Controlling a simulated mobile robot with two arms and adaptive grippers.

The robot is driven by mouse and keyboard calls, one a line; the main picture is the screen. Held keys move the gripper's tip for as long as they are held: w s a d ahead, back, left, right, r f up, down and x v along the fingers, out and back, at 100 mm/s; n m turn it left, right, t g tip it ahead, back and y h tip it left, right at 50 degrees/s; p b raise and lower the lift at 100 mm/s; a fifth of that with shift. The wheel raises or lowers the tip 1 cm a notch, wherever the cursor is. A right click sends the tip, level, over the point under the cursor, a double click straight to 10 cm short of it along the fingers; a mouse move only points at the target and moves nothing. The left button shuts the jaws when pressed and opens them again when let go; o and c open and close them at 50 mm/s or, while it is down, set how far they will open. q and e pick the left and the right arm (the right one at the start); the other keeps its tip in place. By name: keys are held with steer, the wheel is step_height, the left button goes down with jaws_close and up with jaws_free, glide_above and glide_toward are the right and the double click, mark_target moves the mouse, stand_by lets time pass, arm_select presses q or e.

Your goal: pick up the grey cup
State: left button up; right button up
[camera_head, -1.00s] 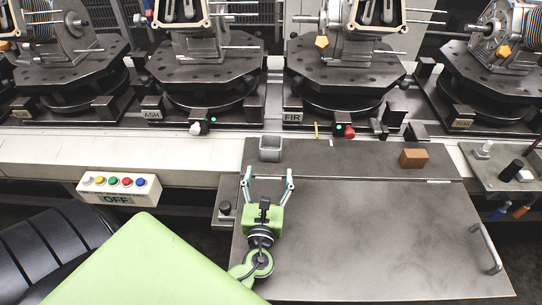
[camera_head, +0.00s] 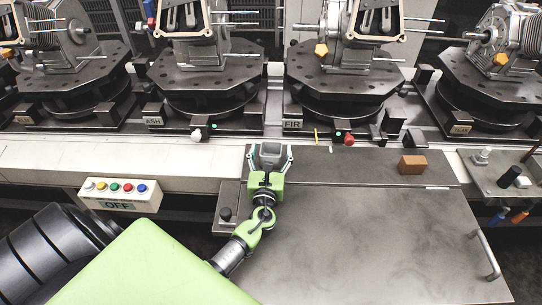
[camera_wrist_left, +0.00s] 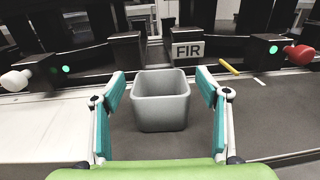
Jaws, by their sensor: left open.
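The grey cup (camera_wrist_left: 161,105) is a square, open-topped cup standing upright on the dark work surface. In the wrist view it sits between the two teal fingers of my left gripper (camera_wrist_left: 160,92), with a visible gap on each side. My left gripper is open around the cup. In the head view the left gripper (camera_head: 270,158) reaches the cup (camera_head: 269,150) from the front, and its fingers flank the cup. The gripper partly hides the cup's lower part there. My right gripper is not in view.
A brown block (camera_head: 412,165) lies to the right on the same surface. Behind stand dark fixtures, with a FIR label (camera_wrist_left: 188,50), a red knob (camera_wrist_left: 301,55) and a white knob (camera_wrist_left: 14,81). A button box (camera_head: 119,194) is at left. The front plate (camera_head: 350,235) is clear.

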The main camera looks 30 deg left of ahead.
arm_select(q)
steer(key=shift+w+a, duration=0.25)
steer(key=shift+w, duration=0.15)
steer(key=shift+c, duration=0.4)
steer(key=c, duration=1.1)
steer(key=shift+c, duration=0.2)
steer(key=shift+r, duration=0.1)
